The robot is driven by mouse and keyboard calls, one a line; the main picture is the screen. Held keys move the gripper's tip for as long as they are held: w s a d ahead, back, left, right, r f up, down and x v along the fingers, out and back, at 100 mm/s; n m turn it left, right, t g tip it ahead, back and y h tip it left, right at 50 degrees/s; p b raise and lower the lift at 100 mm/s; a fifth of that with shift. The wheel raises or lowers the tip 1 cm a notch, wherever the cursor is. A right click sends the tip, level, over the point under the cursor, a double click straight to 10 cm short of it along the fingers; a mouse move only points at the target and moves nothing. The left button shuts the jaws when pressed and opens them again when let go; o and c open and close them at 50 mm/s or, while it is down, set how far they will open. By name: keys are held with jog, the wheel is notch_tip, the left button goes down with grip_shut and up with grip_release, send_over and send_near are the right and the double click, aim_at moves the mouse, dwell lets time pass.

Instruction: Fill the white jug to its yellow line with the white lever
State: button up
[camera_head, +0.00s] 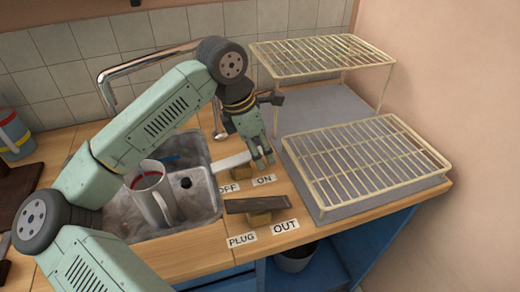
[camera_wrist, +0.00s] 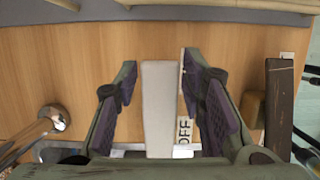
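The white jug (camera_head: 152,196) stands in the metal sink, its inside partly visible from above; I cannot make out a yellow line or its water level. The white lever (camera_head: 232,162) lies over the counter by the OFF and ON labels, right of the sink. My gripper (camera_head: 262,155) is at the lever's right end, pointing down. In the wrist view the white lever (camera_wrist: 159,110) runs between the two spread fingers of my gripper (camera_wrist: 160,95), with a narrow gap on each side. My arm hides part of the sink and tap.
A dark lever (camera_head: 255,205) sits by the PLUG and OUT labels. The chrome tap (camera_head: 150,62) arches over the sink (camera_head: 205,205). Wire racks (camera_head: 365,160) stand at right. A striped container (camera_head: 14,132) is at far left. A bucket (camera_head: 296,258) is under the counter.

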aim_at(246, 156)
jog(key=shift+o, duration=0.8)
jog(key=v, duration=1.2)
dwell(6.0)
